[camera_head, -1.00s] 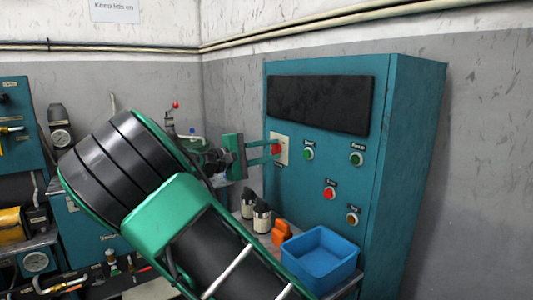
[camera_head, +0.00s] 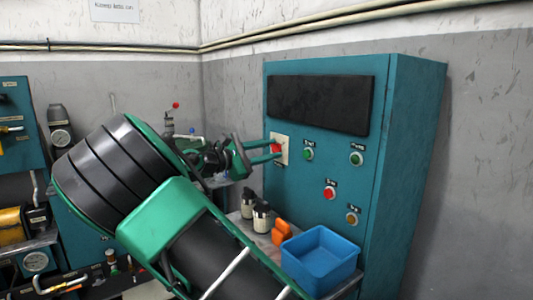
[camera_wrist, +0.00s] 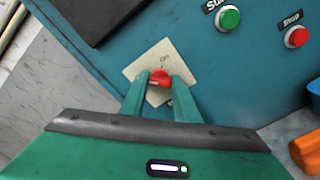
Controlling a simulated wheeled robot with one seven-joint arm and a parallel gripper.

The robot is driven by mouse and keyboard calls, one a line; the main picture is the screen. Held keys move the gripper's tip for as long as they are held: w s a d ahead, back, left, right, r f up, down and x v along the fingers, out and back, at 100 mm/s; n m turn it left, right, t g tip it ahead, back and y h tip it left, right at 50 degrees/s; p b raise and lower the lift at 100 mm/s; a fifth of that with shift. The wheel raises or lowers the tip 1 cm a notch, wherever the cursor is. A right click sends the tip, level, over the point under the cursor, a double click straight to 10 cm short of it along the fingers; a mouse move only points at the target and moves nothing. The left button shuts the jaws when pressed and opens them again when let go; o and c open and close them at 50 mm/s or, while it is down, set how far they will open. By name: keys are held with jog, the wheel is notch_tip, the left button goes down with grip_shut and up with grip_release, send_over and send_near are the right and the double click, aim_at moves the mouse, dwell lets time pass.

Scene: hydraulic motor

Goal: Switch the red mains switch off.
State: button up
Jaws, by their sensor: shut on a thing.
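The red mains switch (camera_head: 276,148) sits on a cream plate (camera_head: 284,158) at the upper left of the teal cabinet's front. My gripper (camera_head: 270,152) reaches it from the left, with its two green fingers at the plate. In the wrist view the red switch knob (camera_wrist: 160,77) lies between the fingertips, and my gripper (camera_wrist: 161,82) is shut on it. The cream plate (camera_wrist: 137,68) looks tilted in that view.
The cabinet (camera_head: 300,205) also carries a black panel (camera_head: 320,104), green buttons (camera_head: 308,154) and a red button (camera_head: 329,193). Below stand a blue bin (camera_head: 320,258), an orange object (camera_head: 281,231) and two dark-topped containers (camera_head: 261,217). Grey wall lies to the right.

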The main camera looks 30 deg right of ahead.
jog(key=shift+w+a+f, duration=0.1)
jog(key=shift+w+f, duration=0.05)
jog(key=shift+f, duration=0.05)
jog(key=o, duration=1)
jog(key=shift+o, duration=0.2)
jog(key=a, duration=1)
jog(key=shift+a, duration=0.4)
jog(key=shift+s, duration=0.25)
